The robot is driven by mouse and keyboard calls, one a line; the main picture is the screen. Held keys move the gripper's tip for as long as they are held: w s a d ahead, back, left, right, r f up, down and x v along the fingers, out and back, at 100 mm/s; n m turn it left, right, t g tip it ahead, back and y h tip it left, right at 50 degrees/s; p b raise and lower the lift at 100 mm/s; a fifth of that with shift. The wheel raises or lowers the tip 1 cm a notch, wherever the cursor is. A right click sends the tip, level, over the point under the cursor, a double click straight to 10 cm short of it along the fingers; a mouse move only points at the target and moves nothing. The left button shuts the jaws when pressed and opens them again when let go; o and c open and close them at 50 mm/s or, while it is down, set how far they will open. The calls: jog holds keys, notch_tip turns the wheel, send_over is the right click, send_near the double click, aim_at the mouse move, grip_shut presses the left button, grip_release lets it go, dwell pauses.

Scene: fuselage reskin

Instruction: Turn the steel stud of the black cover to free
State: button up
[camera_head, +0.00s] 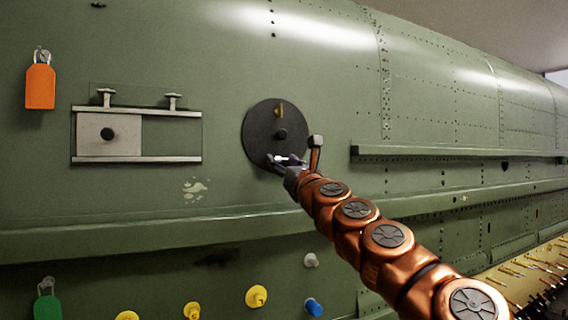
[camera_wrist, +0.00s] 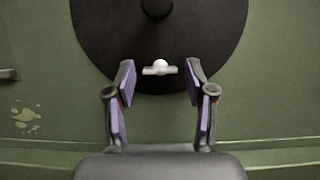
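The black cover (camera_head: 262,120) is a round disc on the green fuselage wall, with a dark knob (camera_head: 281,134) near its middle and a brass-coloured stud (camera_head: 280,110) above that. In the wrist view the cover (camera_wrist: 215,35) fills the top, with the knob at the upper edge. The steel stud (camera_wrist: 160,68) is a small pale crossbar with a round head near the cover's lower edge, lying about level. My gripper (camera_wrist: 160,82) is open, its purple-padded fingers on either side of the stud and apart from it. In the head view my gripper (camera_head: 287,160) is at the cover's lower edge and partly hides the stud.
A hammer-like tool or handle (camera_head: 316,152) stands right of the gripper. A ledge (camera_head: 150,232) runs below. Yellow plugs (camera_head: 256,296) and a blue one (camera_head: 313,307) sit lower.

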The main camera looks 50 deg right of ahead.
jog(key=c, duration=0.9)
jog(key=shift+n, duration=0.3)
jog(key=shift+d+n+y+b, duration=0.15)
jog(key=shift+n+y+b, duration=0.35)
jog(key=shift+n, duration=0.2)
jog(key=n+y+b, duration=0.1)
jog(key=n+y, duration=0.1)
jog(key=n, duration=0.2)
jog(key=shift+d+n, duration=0.1)
jog(key=shift+n, duration=0.3)
jog(key=n+y, duration=0.1)
jog(key=n, duration=0.2)
jog(key=n+y, duration=0.2)
jog(key=n, duration=0.1)
jog(key=shift+d+r, duration=0.1)
jog(key=shift+r, duration=0.05)
jog(key=n, duration=0.1)
jog(key=n+g+y, duration=0.1)
jog(key=n, duration=0.1)
jog(key=n+p, duration=0.1)
jog(key=n, duration=0.1)
jog(key=shift+s+r+g+y, duration=0.15)
jog(key=shift+r+g+y, duration=0.15)
jog(key=shift+y, duration=0.1)
jog(key=shift+n+g+p, duration=0.7)
jog(key=shift+n+p, duration=0.2)
jog(key=shift+n, duration=1.3)
